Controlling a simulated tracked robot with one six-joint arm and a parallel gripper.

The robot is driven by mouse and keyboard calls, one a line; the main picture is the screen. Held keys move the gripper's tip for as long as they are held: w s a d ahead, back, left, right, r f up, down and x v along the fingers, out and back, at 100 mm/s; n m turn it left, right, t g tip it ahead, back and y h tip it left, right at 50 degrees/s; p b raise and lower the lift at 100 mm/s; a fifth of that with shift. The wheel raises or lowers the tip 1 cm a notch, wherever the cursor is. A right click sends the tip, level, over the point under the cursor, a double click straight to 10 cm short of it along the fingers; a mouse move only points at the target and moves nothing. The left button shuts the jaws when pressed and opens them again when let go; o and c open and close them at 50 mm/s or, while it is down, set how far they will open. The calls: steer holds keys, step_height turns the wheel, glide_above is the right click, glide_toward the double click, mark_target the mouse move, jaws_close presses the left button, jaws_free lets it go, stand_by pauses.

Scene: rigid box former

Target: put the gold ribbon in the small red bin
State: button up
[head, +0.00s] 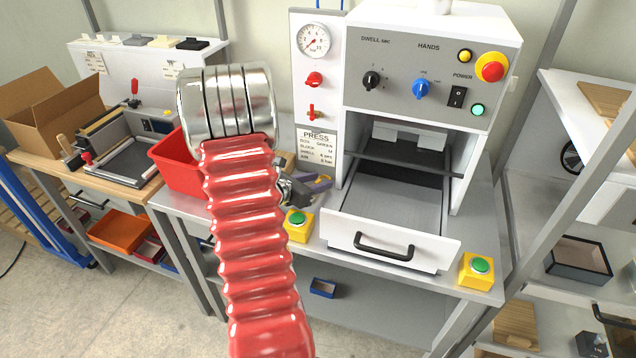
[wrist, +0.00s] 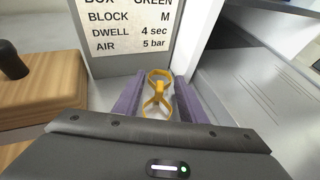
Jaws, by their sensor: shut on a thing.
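The gold ribbon (wrist: 158,88), a looped yellow-gold bow, is between the purple fingers of my gripper (wrist: 158,103) in the wrist view. My gripper is shut on it, low in front of the press's white instruction card. In the head view my gripper (head: 318,184) shows small, just right of my red arm, and the ribbon is hard to make out there. A red bin (head: 172,167) stands on the bench to the left of my arm, apart from my gripper. My arm hides its right part, and its inside is mostly hidden.
The white press (head: 430,140) with its drawer pulled out stands right of my gripper. Yellow button boxes (head: 299,226) with green buttons sit at the bench front. A wooden block (wrist: 40,95) with a black knob is left of my gripper. A cardboard box (head: 50,108) is far left.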

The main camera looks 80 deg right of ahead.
steer(key=shift+f, duration=0.35)
steer(key=o, duration=1)
steer(key=shift+f, duration=0.1)
steer(key=v, duration=1.2)
